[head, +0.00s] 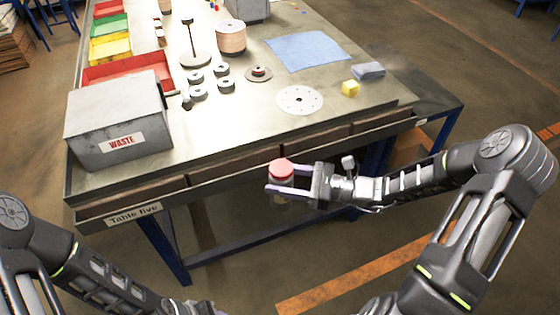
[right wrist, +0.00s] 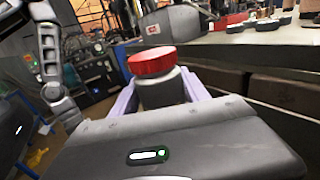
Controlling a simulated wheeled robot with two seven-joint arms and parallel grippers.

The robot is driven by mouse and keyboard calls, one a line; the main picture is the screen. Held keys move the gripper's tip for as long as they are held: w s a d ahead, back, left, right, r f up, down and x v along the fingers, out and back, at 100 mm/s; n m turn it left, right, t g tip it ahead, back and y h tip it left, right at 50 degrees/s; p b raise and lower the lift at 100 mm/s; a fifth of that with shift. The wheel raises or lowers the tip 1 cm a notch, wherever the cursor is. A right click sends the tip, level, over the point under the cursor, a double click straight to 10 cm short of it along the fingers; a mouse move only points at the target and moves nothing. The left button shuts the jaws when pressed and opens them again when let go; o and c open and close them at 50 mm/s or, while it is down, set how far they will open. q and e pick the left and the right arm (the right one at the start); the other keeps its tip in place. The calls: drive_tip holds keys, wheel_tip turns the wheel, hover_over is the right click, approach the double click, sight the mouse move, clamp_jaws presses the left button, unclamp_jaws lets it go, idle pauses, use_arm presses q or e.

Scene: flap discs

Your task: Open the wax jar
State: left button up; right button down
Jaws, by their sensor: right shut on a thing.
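The wax jar (head: 281,170) has a red lid and a greyish body. It is upright in my right gripper (head: 287,181), held in front of the table's front edge, over the floor. In the right wrist view the red lid (right wrist: 152,61) sits on top of the jar body (right wrist: 161,88), between the two pale purple fingers. The right gripper is shut on the body, below the lid. My left arm comes in at the lower left of the head view; its end is at the bottom edge, and its fingers cannot be made out.
The steel table (head: 240,118) has a drawer row along its front. A grey waste box (head: 120,118) stands at its left corner. Several flap discs, a white perforated disc (head: 300,99), a yellow block (head: 350,88) and a blue cloth (head: 308,51) lie on top. Space before the table is clear.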

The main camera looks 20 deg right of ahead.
drive_tip(key=w+a+f+n+g+y, duration=0.1)
drive_tip(key=a+n+g, duration=0.2)
drive_tip(key=a+g, duration=0.2)
drive_tip(key=a+n+g+y, duration=0.1)
drive_tip(key=a+n+g, duration=0.3)
drive_tip(key=a, duration=0.4)
drive_tip(key=shift+w+a+f+g+y, duration=0.3)
drive_tip(key=shift+w+f+g, duration=0.05)
drive_tip(key=shift+g, duration=0.55)
use_arm(q)
drive_tip(key=shift+o, duration=0.3)
